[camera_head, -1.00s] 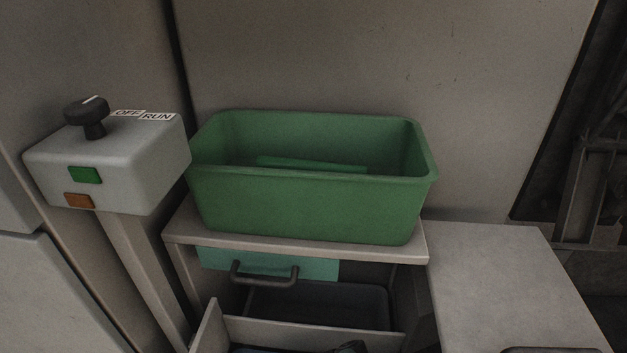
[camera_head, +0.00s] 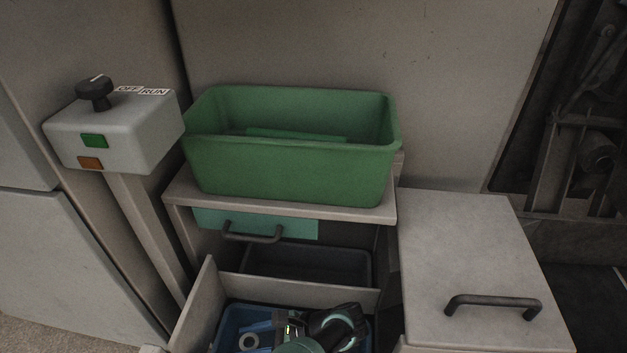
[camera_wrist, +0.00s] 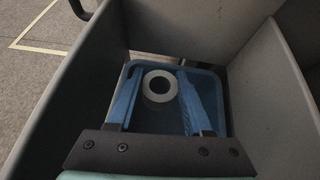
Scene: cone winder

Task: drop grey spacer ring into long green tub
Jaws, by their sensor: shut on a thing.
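The long green tub (camera_head: 285,172) stands upright on a shelf in the head view. A flat green piece lies inside it. The grey spacer ring (camera_wrist: 160,99) shows between my blue fingers in the wrist view, and it also shows low in the head view (camera_head: 241,343). My gripper (camera_wrist: 161,74) is shut on the ring, inside an open drawer and over a blue tray (camera_wrist: 213,76). The gripper is below and in front of the green tub. Whether the ring still touches the tray floor cannot be told.
The drawer's walls (camera_head: 207,303) stand close around my gripper. The shelf (camera_head: 290,212) overhangs behind it, with a dark bin (camera_head: 310,264) underneath. A switch box (camera_head: 115,132) on a post is at left. A handled grey cabinet top (camera_head: 470,245) is at right.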

